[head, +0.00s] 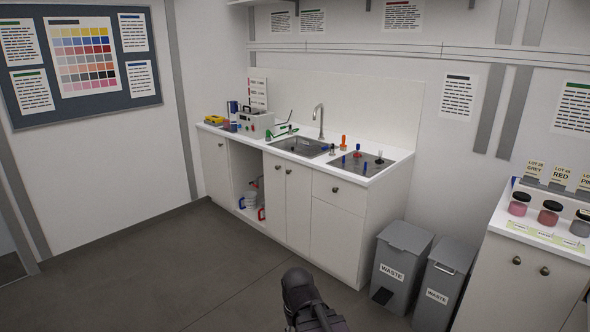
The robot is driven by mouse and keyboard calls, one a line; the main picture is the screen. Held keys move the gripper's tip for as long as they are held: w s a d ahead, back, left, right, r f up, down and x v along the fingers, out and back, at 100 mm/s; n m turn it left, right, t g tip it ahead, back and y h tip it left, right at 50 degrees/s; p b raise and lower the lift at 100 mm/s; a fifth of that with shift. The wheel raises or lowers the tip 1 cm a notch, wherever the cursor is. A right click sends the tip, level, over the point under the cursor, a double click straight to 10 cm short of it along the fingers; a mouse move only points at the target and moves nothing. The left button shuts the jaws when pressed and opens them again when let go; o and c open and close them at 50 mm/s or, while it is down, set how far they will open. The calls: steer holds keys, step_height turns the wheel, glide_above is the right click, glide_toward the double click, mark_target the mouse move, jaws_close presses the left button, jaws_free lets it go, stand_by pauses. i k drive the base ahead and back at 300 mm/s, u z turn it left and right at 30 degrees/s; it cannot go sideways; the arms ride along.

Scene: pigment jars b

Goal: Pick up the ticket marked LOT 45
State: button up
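Several upright cream tickets stand in a row on the white counter at the right edge of the head view. The middle ticket (560,175) seems to read LOT 45 RED, though the print is small. The ticket to its left (534,170) reads GREY, with a lot number that is hard to read. A third ticket (585,182) is cut off by the frame edge. My dark gripper (320,319) shows only in part at the bottom centre, far from the tickets. Its fingertips cannot be made out.
Jars with pink (519,204), red (549,213) and grey (580,224) contents stand below the tickets on the white cabinet (510,284). Two grey waste bins (404,252) (437,297) stand left of it. A sink counter (330,175) lines the back wall. The floor at left is clear.

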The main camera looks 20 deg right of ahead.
mark_target(559, 175)
steer(key=z, duration=0.3)
steer(key=i, duration=0.9)
steer(key=z, duration=0.7)
steer(key=i, duration=0.65)
steer(key=z, duration=0.85)
steer(key=i, duration=0.85)
steer(key=z, duration=0.45)
